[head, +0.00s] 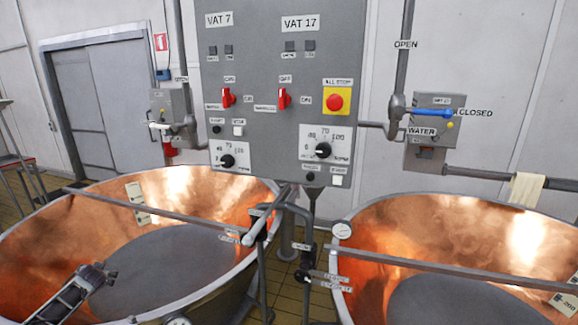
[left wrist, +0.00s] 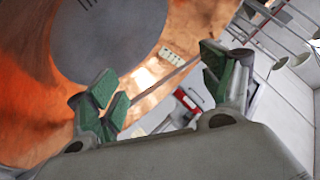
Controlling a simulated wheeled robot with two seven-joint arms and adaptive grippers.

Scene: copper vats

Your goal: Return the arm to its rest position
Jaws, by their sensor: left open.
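My left gripper (head: 97,273) shows at the lower left of the head view, over the left copper vat (head: 185,186). In the left wrist view its two green-padded fingers (left wrist: 160,85) stand wide apart with nothing between them. The vat's copper wall and grey round bottom (left wrist: 108,35) lie beyond the fingers. The gripper appears clear of the vat's cross bar (head: 150,208). My right gripper is in neither view.
A grey control panel (head: 262,110) with red switches stands behind the vats. A right copper vat (head: 450,225) stands beside the left one, with pipes and a valve (head: 304,275) between them. A blue-handled water valve (head: 432,112) is on the right wall. A grey door (head: 105,95) is at back left.

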